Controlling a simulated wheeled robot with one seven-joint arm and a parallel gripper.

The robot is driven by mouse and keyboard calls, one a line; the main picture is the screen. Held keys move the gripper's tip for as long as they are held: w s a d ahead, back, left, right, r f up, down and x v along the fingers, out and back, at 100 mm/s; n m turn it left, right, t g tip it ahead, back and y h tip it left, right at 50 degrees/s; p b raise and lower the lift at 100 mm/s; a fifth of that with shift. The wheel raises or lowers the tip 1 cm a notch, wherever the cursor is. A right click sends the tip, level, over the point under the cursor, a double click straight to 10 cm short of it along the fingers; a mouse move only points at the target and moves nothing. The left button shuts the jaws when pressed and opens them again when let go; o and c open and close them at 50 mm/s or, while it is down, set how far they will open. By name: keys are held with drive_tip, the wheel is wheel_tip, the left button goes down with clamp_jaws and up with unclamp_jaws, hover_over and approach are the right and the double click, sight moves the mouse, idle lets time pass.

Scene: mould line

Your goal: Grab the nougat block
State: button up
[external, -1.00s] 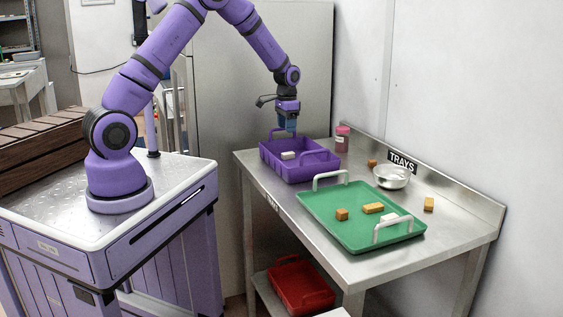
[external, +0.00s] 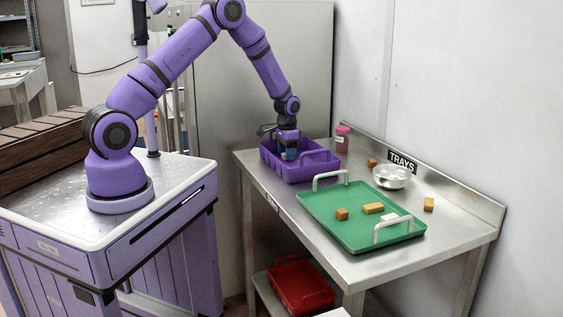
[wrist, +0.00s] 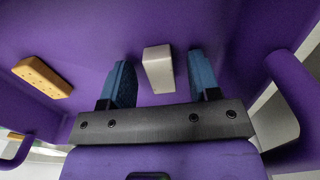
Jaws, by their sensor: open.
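A pale, off-white block (wrist: 158,68), which looks like the nougat block, lies on the floor of the purple tray (external: 312,173). In the wrist view it sits between my two blue fingers, with a gap on either side. My gripper (external: 290,156) is open and reaches down inside the purple tray. In the external view my gripper hides this block. A similar white block (external: 389,217) lies on the green tray (external: 345,237), near its right handle.
A tan block with dots (wrist: 42,77) lies in the purple tray, left of my fingers in the wrist view. The green tray also holds a brown cube (external: 342,214) and a tan bar (external: 373,208).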

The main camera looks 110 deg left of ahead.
drive_tip(key=c, duration=1)
drive_tip(key=shift+r, duration=0.1)
